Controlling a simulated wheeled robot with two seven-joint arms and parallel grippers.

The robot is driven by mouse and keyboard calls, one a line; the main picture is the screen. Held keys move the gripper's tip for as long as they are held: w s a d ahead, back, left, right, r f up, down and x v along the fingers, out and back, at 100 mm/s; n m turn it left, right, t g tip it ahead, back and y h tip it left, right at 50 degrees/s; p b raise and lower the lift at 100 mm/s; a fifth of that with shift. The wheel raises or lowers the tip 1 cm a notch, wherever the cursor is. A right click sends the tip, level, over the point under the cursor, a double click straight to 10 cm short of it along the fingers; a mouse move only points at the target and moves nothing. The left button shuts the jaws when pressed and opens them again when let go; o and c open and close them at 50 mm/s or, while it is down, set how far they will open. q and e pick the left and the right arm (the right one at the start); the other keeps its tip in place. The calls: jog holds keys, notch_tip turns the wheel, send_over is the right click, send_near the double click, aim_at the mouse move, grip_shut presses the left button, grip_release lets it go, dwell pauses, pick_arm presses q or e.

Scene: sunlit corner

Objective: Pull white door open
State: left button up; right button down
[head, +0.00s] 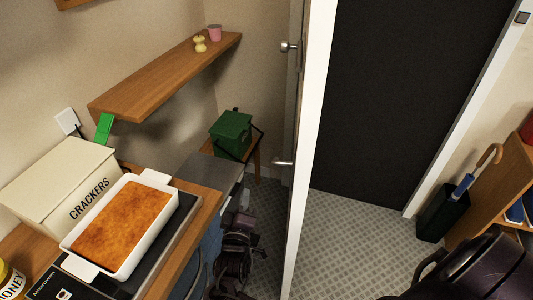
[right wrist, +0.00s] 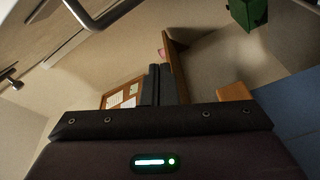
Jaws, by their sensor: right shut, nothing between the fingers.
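The white door (head: 310,130) stands nearly edge-on to me in the head view, beside a dark panel or opening (head: 400,90) in a white frame. Its narrow left face carries a round knob (head: 289,46) and, lower, a metal lever handle (head: 283,162). My right gripper (head: 244,200) is low on the left side of the door, apart from the handle. In the right wrist view its dark fingers (right wrist: 158,85) are together and empty. A grey metal bar (right wrist: 95,22), seemingly the handle, shows at upper left there. My left gripper is not in view.
A counter (head: 208,200) at left bears a cracker box (head: 60,180) and a white baking dish (head: 157,180). A wall shelf (head: 160,80) and a green bin (head: 232,133) are behind. An umbrella stand (head: 440,212) is at right. Tiled floor (head: 360,235) is clear right of the door.

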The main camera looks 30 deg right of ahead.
notch_tip(320, 180, up, 7)
jog(key=m+h, duration=0.1)
jog(key=h, duration=0.1)
jog(key=s+d+p+x, duration=0.1)
jog(key=p+x, duration=0.3)
jog(key=x, duration=0.6)
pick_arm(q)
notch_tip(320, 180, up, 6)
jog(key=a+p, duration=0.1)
pick_arm(e)
jog(key=s+f, duration=0.1)
jog(key=s+d+f, duration=0.1)
jog(key=s, duration=0.1)
jog(key=shift+s+f, duration=0.1)
jog(key=shift+s, duration=0.1)
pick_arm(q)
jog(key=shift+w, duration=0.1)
pick_arm(e)
jog(key=shift+w, duration=0.1)
